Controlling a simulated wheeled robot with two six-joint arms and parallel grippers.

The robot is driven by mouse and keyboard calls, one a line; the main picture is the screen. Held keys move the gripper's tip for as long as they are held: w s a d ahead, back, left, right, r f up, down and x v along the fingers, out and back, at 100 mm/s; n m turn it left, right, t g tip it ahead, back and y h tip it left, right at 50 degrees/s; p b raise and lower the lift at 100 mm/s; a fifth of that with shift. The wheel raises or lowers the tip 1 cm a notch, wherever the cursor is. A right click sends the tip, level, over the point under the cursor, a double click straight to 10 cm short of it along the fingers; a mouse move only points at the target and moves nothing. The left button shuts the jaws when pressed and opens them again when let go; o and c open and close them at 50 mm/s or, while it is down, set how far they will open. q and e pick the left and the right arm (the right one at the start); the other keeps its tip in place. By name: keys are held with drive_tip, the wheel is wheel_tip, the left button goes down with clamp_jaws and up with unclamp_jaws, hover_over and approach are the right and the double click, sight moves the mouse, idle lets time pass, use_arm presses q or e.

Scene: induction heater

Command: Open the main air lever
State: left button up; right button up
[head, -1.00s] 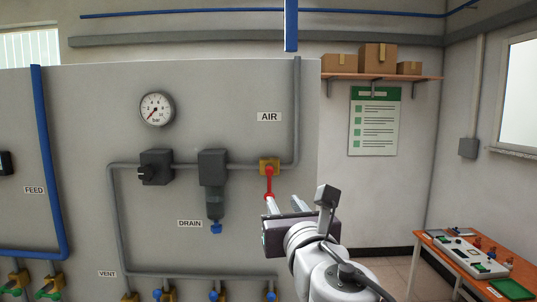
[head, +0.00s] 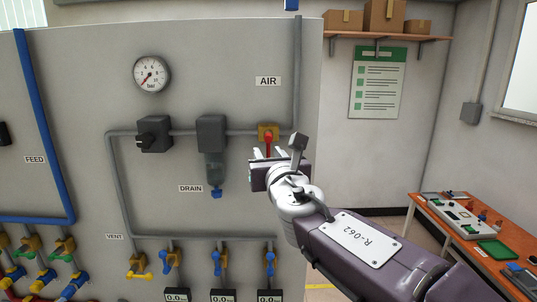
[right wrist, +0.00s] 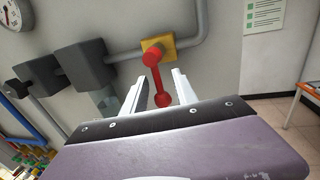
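The main air lever is a red handle (head: 268,146) on a yellow valve body (head: 268,131) below the AIR label. It hangs down along the panel, and its red knob end shows in the right wrist view (right wrist: 163,100). My right gripper (head: 270,154) is at the lever, partly hidden by its own wrist in the head view. In the right wrist view, the fingers of my right gripper (right wrist: 160,76) are apart, one on each side of the red lever, with gaps visible. My left gripper is out of view.
A grey pipe (head: 297,70) rises from the valve. A dark regulator (head: 212,134) and a round pressure gauge (head: 151,74) are to its left. Several small valves line the panel's bottom. An orange table (head: 426,207) stands at right, with open floor before it.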

drive_tip(key=shift+s, duration=0.15)
drive_tip(key=c, duration=0.7)
clamp_jaws()
